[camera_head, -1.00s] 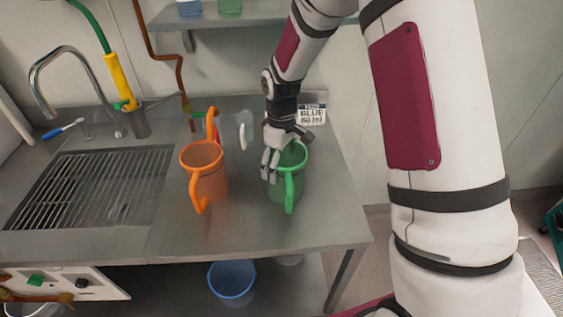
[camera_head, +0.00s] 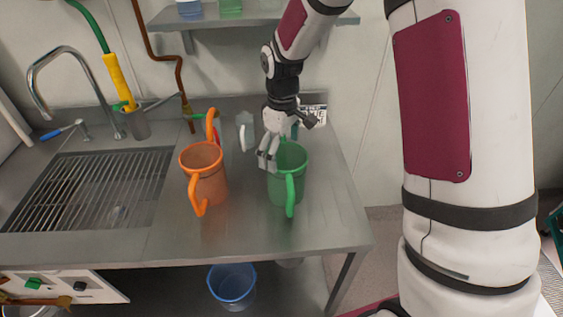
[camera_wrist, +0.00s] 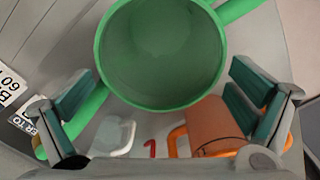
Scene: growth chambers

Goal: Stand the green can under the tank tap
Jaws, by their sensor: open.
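The green can (camera_head: 285,187) stands upright on the steel bench, right of the orange can, with its long spout or handle toward the front. In the wrist view the green can (camera_wrist: 160,97) fills the top middle, its round open mouth facing the camera and its inside looking empty. My gripper (camera_head: 285,142) is at the can's back rim in the head view. Its fingers (camera_wrist: 160,92) are spread wide, one on each side of the can, holding nothing. Whether they touch the rim is unclear. I cannot tell which fitting is the tank tap; a brass tap (camera_head: 48,302) shows at lower left.
An orange can (camera_head: 206,180) stands close left of the green one. A sink grating (camera_head: 85,190) with a chrome faucet (camera_head: 38,75) lies farther left. A blue bucket (camera_head: 232,286) is below the bench. The bench front is clear.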

